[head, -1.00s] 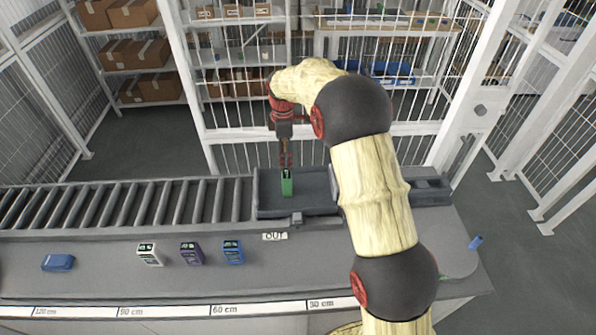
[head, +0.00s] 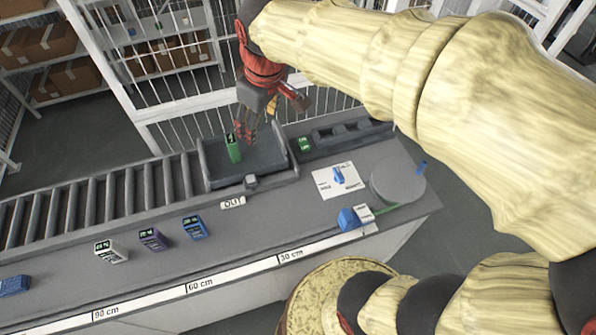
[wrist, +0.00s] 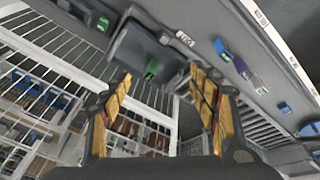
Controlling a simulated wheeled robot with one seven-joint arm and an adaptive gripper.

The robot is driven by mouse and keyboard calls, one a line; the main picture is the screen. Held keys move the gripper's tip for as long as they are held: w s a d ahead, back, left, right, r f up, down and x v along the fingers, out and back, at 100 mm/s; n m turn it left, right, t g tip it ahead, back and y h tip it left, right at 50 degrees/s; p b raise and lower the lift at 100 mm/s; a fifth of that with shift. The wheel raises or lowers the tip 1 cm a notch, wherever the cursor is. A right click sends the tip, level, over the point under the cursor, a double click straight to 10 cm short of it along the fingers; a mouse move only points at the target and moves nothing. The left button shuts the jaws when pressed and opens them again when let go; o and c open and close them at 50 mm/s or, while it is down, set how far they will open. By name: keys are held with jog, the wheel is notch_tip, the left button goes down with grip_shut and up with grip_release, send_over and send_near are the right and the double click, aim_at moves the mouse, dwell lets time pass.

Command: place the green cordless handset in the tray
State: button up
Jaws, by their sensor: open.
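The green cordless handset (head: 233,148) stands roughly upright in the left part of the dark tray (head: 275,168), behind the OUT label. In the wrist view the handset (wrist: 152,68) shows inside the tray (wrist: 125,45), beyond my fingertips and apart from them. My gripper (head: 247,134) is by the tray, close to the handset in the head view. In the wrist view my gripper (wrist: 163,78) has its two yellow-padded fingers spread wide with nothing between them.
A second green item (head: 305,144) sits in a dark holder right of the tray. White (head: 110,251), purple (head: 152,239) and blue (head: 194,227) handsets stand on the counter's front. A blue device (head: 350,218) and a round disc (head: 398,180) are at right. Wire fencing (head: 180,128) rises behind.

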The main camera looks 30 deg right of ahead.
jog(key=s+f+m+t, duration=0.2)
jog(key=s+m, duration=0.3)
jog(key=s, duration=1)
jog(key=shift+d+m, duration=0.3)
jog(key=shift+d, duration=0.05)
